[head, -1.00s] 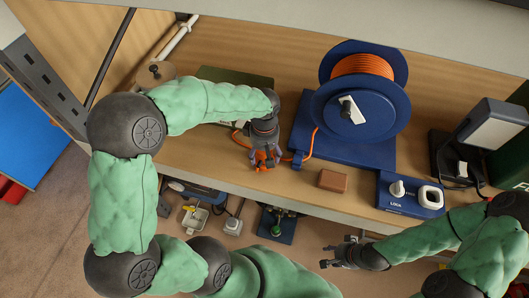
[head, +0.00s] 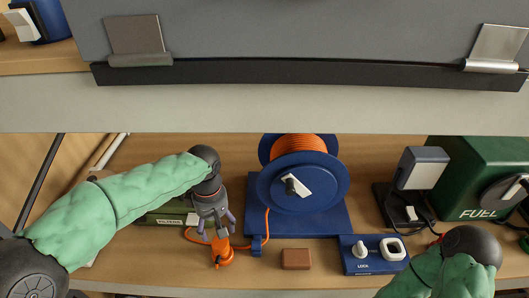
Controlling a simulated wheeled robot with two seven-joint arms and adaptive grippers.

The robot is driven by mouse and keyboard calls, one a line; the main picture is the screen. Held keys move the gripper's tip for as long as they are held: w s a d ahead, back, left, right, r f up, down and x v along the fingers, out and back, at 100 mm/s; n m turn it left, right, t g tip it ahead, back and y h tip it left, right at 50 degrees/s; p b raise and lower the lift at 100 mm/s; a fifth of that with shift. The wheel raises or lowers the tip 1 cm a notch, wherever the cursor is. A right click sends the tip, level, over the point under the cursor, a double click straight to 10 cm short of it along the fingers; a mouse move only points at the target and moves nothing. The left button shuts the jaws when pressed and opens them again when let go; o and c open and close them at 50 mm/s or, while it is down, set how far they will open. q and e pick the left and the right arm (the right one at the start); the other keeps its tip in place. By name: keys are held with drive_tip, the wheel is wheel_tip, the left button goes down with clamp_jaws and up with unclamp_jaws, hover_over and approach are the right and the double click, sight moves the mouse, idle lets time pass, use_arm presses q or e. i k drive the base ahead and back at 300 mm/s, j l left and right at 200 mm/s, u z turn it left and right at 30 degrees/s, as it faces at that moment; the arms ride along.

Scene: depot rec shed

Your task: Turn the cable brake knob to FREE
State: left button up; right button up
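A blue box (head: 350,266) marked LOCK sits at the front of the bench. A white knob (head: 359,249) stands on its left part, beside a white square ring (head: 393,249). The word FREE cannot be made out. My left gripper (head: 217,235) is over an orange plug (head: 222,254), its fingers spread apart around the plug's upper end. My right arm is at the bottom right, its dark wrist right of the blue box; its fingers are not in view.
A blue reel (head: 262,190) of orange cable, with a white handle, stands behind the box. A brown block (head: 296,259) lies left of the box. A lamp (head: 422,168) and green FUEL can (head: 480,165) stand at right. A grey shelf (head: 300,95) crosses above.

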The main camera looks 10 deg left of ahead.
sight(359, 250)
drive_tip(key=k, duration=1)
